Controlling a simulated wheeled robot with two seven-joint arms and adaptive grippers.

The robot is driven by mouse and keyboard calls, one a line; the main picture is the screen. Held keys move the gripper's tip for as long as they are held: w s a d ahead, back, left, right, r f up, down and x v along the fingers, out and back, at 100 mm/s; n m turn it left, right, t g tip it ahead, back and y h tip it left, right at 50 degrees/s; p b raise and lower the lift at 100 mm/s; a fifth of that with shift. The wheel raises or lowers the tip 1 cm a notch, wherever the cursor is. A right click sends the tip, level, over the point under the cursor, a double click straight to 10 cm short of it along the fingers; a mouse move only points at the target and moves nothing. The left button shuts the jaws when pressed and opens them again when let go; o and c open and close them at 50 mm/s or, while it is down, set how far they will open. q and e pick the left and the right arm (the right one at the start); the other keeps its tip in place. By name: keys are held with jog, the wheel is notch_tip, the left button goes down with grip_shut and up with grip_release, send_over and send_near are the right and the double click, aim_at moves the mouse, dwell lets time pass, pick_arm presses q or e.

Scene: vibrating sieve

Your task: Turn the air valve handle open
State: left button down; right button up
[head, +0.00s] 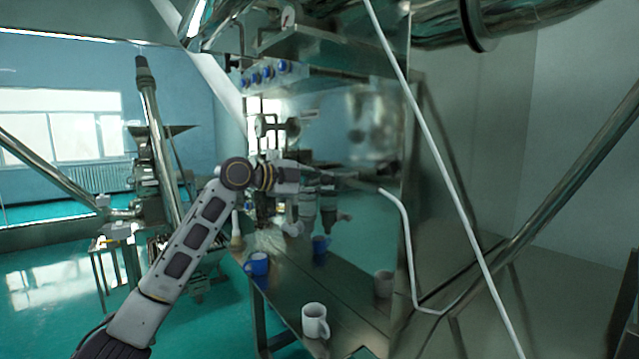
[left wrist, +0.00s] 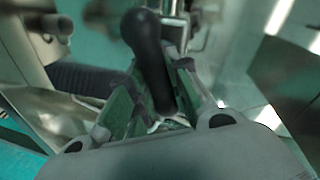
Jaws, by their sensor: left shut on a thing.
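The air valve handle (left wrist: 148,50) is a black, rounded lever in the left wrist view. My left gripper (left wrist: 155,92) has its green-padded fingers on either side of the handle and is shut on it. In the head view my left arm comes in from the lower left and reaches right towards the shiny metal panel (head: 372,130). The handle cannot be made out there against the machine parts and reflections. My right gripper is not in view.
Below the arm is a metal table (head: 283,293) with a blue mug (head: 257,264) and a white mug (head: 314,320); the panel mirrors them. A bent pale pipe (head: 405,235) and a long thin rod (head: 440,150) stand at the right.

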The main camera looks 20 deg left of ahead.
pick_arm(q)
jog(key=m, duration=0.3)
jog(key=shift+f+t+y, duration=0.25)
jog(key=shift+t+y, duration=0.05)
jog(key=shift+y, duration=0.1)
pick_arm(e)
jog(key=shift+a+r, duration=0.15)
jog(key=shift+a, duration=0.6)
pick_arm(q)
jog(key=shift+m, duration=0.3)
jog(key=shift+f, duration=0.1)
jog(key=c, duration=1.5)
grip_release()
jog(key=shift+c, duration=0.2)
jog(key=shift+o, duration=1.2)
jog(key=v, duration=1.2)
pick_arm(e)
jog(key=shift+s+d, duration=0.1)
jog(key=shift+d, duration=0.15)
pick_arm(q)
jog(key=shift+s+d, duration=0.1)
